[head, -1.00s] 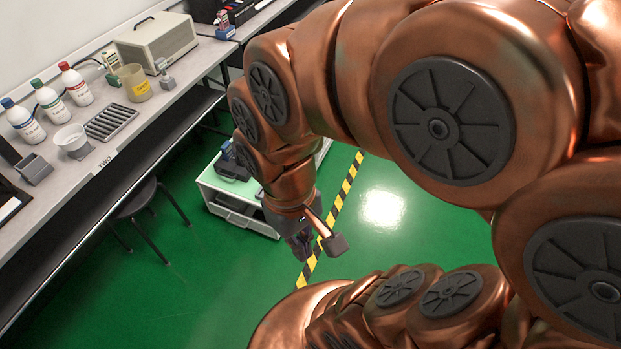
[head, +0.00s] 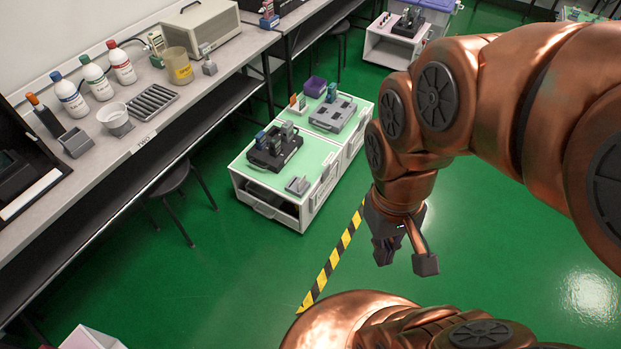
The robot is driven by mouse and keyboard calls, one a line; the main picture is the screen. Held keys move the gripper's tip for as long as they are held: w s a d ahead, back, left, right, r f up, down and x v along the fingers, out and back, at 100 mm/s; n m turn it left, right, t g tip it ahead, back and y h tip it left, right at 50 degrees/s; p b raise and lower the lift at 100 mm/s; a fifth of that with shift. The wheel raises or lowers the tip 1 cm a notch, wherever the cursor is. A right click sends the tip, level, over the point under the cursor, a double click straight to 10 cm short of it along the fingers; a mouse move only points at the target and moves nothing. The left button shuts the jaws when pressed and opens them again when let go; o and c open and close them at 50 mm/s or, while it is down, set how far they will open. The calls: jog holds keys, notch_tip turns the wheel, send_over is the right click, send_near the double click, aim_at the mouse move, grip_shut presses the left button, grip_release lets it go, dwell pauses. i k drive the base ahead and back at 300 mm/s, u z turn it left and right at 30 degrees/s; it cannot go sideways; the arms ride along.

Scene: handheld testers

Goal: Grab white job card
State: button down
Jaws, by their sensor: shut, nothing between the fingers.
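I cannot pick out a white job card for sure in the head view. My gripper (head: 384,252) hangs at the end of my copper arm, above the green floor to the right of the white cart. The white cart (head: 268,209) has a pale green top. A black holder (head: 275,158) with upright handheld testers stands on it. A small grey stand (head: 298,186) is at its front corner. Behind it, a grey tray (head: 333,114) and a purple bin (head: 315,87) sit on the adjoining cart top.
A long grey bench (head: 129,136) runs along the left wall with bottles, a beaker (head: 178,68) and a beige instrument (head: 202,30). A dark stool (head: 171,178) stands beneath it. Another white cart (head: 391,48) is farther back. Open floor lies around the striped tape (head: 335,262).

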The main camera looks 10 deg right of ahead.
aim_at(301, 184)
jog(key=u, duration=4.4)
jog(key=k, duration=1.25)
jog(key=z, duration=1.3)
